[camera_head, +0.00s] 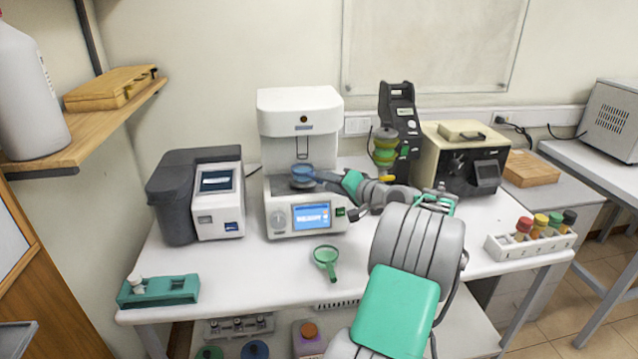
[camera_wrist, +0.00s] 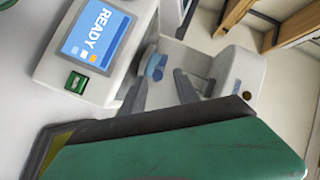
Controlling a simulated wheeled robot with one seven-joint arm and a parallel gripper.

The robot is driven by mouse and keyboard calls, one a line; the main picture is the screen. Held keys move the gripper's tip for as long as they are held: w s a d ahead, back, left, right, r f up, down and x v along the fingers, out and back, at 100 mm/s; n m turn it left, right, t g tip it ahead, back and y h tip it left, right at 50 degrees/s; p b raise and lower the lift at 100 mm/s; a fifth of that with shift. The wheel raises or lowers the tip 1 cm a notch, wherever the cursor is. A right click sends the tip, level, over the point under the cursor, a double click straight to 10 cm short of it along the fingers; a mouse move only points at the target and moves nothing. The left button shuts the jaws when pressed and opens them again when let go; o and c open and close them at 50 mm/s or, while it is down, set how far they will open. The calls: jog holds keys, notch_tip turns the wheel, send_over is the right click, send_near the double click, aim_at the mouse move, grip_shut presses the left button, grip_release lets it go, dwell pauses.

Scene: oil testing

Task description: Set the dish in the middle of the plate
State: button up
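The small blue dish (camera_head: 302,169) sits on the round grey plate (camera_head: 302,184) in the bay of the white instrument (camera_head: 300,108). The dish covers most of the plate, so I cannot tell how well it is centred. My gripper (camera_head: 322,176) reaches in from the right, with its fingertips close to the dish. In the wrist view, the two grey fingers (camera_wrist: 160,88) stand apart with a clear gap between them. The blue dish (camera_wrist: 156,67) shows just beyond that gap and does not appear gripped.
The instrument's lit screen (camera_head: 311,216) is just below my gripper. A green handled dish (camera_head: 325,258) lies on the table in front. A grey-and-white device (camera_head: 217,195) stands left; a black stand (camera_head: 400,115) and beige box (camera_head: 465,155) stand right. A rack of bottles (camera_head: 530,243) sits far right.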

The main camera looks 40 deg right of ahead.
jog(key=b+v, duration=0.1)
jog(key=v, duration=0.7)
jog(key=w+a+f+n+g+y, duration=0.1)
jog(key=w+a+f+n+g, duration=0.15)
jog(key=a, duration=0.55)
jog(key=w+a+f+n+g, duration=0.1)
jog(key=w+a, duration=0.3)
jog(key=a, duration=0.4)
jog(key=w+a+f+n+g+y, duration=0.1)
jog(key=w+a+n+g, duration=0.15)
jog(key=a, duration=0.45)
jog(key=s+a+f+n+g, duration=0.2)
jog(key=s+a, duration=0.1)
jog(key=a, duration=0.4)
jog(key=s+a+f+n+g, duration=0.1)
jog(key=s+a+f, duration=0.15)
jog(key=a, duration=0.55)
jog(key=s+a+f+n+g+h, duration=0.1)
jog(key=s+a, duration=0.2)
jog(key=s, duration=0.3)
jog(key=s+a+f+n+g, duration=0.2)
jog(key=s+a, duration=0.1)
jog(key=s, duration=0.4)
jog(key=shift+a+f+h, duration=0.25)
jog(key=shift+f+h, duration=0.05)
jog(key=shift+h, duration=0.1)
jog(key=shift+s, duration=0.15)
jog(key=shift+c, duration=0.2)
